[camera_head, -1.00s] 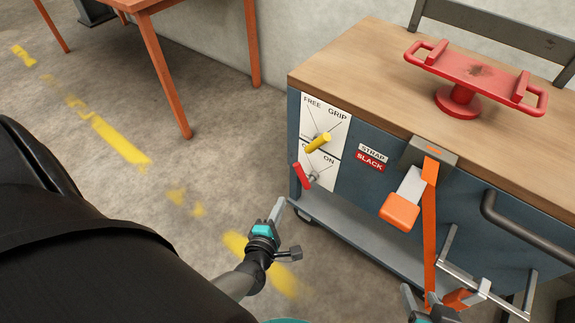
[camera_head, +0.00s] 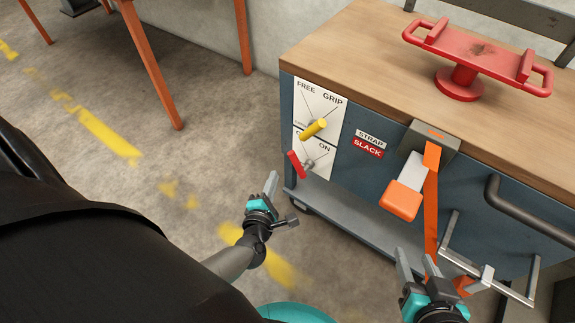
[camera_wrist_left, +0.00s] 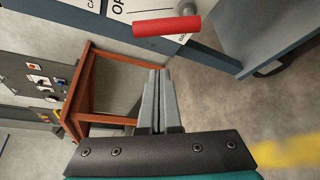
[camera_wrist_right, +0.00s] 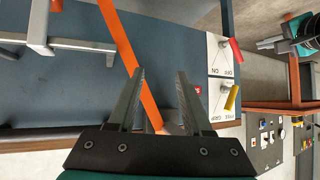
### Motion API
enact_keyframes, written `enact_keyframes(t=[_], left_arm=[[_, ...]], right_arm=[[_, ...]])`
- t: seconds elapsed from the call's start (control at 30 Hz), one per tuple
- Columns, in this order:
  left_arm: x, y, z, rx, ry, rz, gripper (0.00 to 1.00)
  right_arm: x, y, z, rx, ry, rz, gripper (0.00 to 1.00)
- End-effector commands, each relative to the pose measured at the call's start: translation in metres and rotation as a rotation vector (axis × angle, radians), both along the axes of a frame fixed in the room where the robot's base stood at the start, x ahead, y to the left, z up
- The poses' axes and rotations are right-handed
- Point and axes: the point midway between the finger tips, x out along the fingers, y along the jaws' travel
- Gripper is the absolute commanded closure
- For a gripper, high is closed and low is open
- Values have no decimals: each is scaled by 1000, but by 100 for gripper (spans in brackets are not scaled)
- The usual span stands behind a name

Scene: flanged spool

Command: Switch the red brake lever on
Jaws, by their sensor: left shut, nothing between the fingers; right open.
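The red brake lever (camera_head: 298,164) is on the lower white panel at the left end of the blue cart front. Its handle points up-left from its pivot, away from the ON mark at the right. My left gripper (camera_head: 272,182) is shut and empty, below and left of the lever, apart from it. In the left wrist view the red lever (camera_wrist_left: 167,25) lies beyond the shut fingertips (camera_wrist_left: 158,74). My right gripper (camera_head: 416,258) is open and empty near the cart front, by the orange strap. The right wrist view shows the red lever (camera_wrist_right: 236,50) off to the right.
A yellow lever (camera_head: 314,129) sits just above the red one, on the FREE/GRIP panel. An orange strap (camera_head: 432,205) hangs from a buckle with an orange-tipped handle (camera_head: 402,198). A dark bar handle (camera_head: 520,222) juts out at right. Floor left of the cart is open.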

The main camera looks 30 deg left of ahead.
Motion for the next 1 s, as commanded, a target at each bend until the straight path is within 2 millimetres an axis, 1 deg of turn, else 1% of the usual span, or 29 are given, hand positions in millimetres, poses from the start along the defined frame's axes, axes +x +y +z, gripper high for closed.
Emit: enact_keyframes(t=[0.03, 0.13, 0.47, 0.77, 0.97, 1.0], left_arm=[[5, 2, -2, 1, -3, 0, 100], [13, 5, -4, 2, -2, 0, 100], [38, 14, -11, 1, 0, 0, 100], [59, 22, -16, 3, -1, 0, 100], [73, 26, -19, 1, -1, -1, 100], [72, 23, -18, -2, 0, -1, 100]], right_arm=[[1, 4, -2, 13, -22, 4, 50], [3, 10, 0, 42, -72, 9, 50], [6, 28, 9, 138, -239, 17, 50], [2, 40, 20, 232, -385, 13, 50], [-4, 45, 28, 294, -482, 6, 50], [-5, 45, 30, 299, -492, 5, 50]])
